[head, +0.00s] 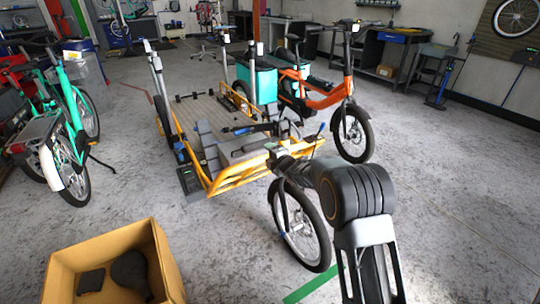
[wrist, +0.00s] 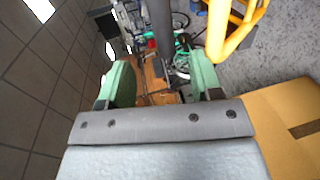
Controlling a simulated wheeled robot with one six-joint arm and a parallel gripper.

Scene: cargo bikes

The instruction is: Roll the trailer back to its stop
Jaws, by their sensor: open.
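A cargo trailer or cargo-bike bed with a yellow tube frame (head: 240,177) and a slatted wooden deck (head: 200,118) stands mid-floor in the head view. Grey and black parts lie across its near end. A spoked wheel (head: 300,225) stands at its near right, partly behind my arm. Yellow tubes (wrist: 236,40) also show at upper right in the wrist view. My gripper (wrist: 162,80) is open, its two green fingers apart. A dark upright bar (wrist: 160,28) shows between or beyond them; I cannot tell whether they touch it. I cannot clearly identify a stop.
An open cardboard box (head: 105,262) with dark items sits at lower left. A teal bike (head: 68,125) stands left and an orange cargo bike (head: 325,95) behind right. A green strip (head: 310,285) marks the floor. Workbenches line the back.

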